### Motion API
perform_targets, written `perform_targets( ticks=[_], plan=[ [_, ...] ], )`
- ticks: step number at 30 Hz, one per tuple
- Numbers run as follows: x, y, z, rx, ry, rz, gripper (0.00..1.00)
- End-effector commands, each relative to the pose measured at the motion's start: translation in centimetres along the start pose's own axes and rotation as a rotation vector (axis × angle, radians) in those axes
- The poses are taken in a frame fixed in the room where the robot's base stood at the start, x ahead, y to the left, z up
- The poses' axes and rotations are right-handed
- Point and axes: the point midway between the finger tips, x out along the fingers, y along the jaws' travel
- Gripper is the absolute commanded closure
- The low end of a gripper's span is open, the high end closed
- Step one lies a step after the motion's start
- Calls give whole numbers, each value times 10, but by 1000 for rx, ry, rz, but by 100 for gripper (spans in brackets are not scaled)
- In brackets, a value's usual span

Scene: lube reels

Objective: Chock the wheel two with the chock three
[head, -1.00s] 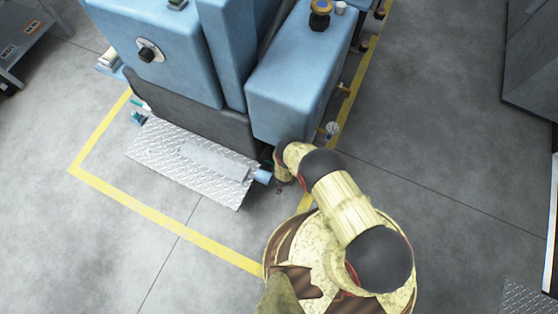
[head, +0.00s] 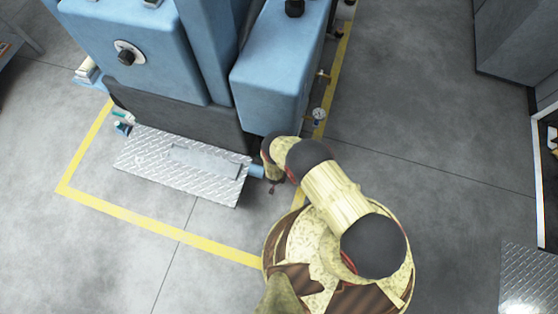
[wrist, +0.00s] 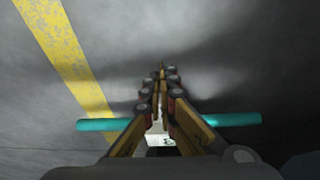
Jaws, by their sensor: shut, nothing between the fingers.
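My gripper (head: 274,189) is low over the floor, beside the right end of the blue machine's front plate. In the wrist view my gripper (wrist: 161,72) is shut, its fingertips together with nothing between them. A teal bar (wrist: 235,119) shows on both sides of the fingers, its middle hidden by them. A small pale piece (wrist: 159,141) shows between the finger links. I cannot tell whether these belong to a chock. Small teal and blue pieces (head: 122,125) lie at the plate's left end. No wheel or chock can be made out for certain.
The blue machine (head: 280,80) stands behind a tread plate (head: 215,190), with a light blue cylinder end (head: 257,171) at its right. A yellow floor line (head: 160,217) runs round it. A dark cabinet (head: 515,45) is at right; grey floor between is clear.

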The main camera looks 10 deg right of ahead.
Motion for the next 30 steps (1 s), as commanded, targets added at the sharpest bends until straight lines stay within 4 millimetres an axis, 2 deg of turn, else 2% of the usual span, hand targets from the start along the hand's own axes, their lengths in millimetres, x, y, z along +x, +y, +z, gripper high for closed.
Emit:
perform_targets(
  ticks=[1,15,21,30],
  plan=[
    [-14,-2,-3,-1,1,-2,100],
    [-87,-2,-2,0,0,-1,100],
    [-98,0,0,-1,-1,0,100],
    [-98,0,0,0,-1,0,100]
  ],
)
